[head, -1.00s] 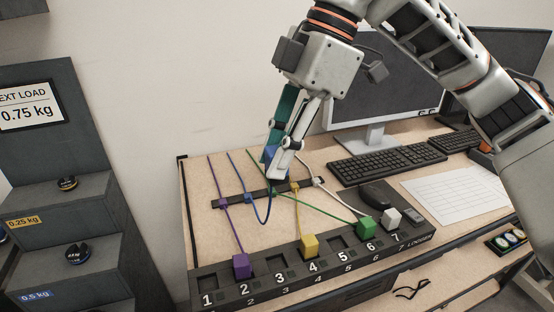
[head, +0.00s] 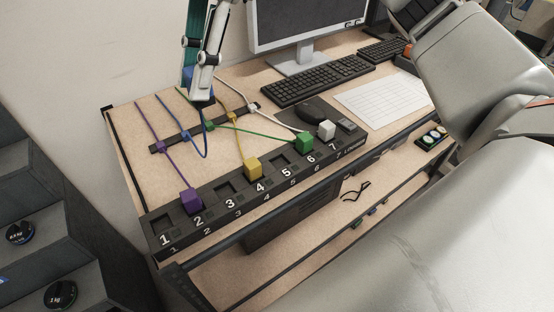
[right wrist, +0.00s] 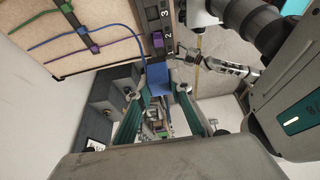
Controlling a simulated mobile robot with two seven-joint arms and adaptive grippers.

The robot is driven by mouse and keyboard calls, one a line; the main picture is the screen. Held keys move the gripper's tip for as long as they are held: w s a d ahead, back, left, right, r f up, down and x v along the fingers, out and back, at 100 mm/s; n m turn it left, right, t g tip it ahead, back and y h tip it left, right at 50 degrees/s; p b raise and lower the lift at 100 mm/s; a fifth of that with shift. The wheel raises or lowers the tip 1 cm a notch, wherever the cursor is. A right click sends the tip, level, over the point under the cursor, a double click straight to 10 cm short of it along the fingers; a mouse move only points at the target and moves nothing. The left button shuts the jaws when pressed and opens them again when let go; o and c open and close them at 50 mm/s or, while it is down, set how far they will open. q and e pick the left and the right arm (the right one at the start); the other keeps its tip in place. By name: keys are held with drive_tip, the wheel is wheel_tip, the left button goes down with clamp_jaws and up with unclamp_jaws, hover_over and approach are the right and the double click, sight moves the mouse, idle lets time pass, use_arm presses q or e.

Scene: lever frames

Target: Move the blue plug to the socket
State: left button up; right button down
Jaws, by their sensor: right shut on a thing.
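The blue plug (right wrist: 158,78) is between the fingers of my right gripper (right wrist: 157,98) in the right wrist view. Its blue cable (head: 206,143) loops down and back to the dark cable bar (head: 168,143). In the head view my right gripper (head: 203,92) is near the cable bar, behind the socket strip (head: 160,247), and its fingers mostly hide the plug. Sockets 1 (head: 162,226), 3 (head: 225,190) and 5 (head: 278,159) look empty. Part of what looks like my left gripper (right wrist: 225,67) shows in the right wrist view; its opening is unclear.
Purple (head: 190,201), yellow (head: 253,168), green (head: 305,142) and white (head: 326,130) plugs stand in the strip, with cables crossing the board. A mouse (head: 311,108), keyboard (head: 318,82) and monitor stand (head: 297,62) are to the right.

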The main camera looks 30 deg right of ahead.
drive_tip(key=d+f, duration=0.4)
drive_tip(key=f, duration=0.3)
drive_tip(key=d+f+b, duration=0.1)
drive_tip(key=d+f, duration=0.4)
drive_tip(key=f, duration=0.2)
drive_tip(key=d+f, duration=0.5)
drive_tip(key=f, duration=0.1)
drive_tip(key=shift+w+f, duration=0.2)
drive_tip(key=shift+f, duration=0.2)
drive_tip(key=shift+f+b, duration=0.45)
drive_tip(key=shift+b, duration=0.1)
drive_tip(key=shift+f, duration=0.25)
drive_tip(key=shift+f, duration=0.25)
drive_tip(key=shift+f+b, duration=0.35)
drive_tip(key=shift+f, duration=0.05)
idle(0.3)
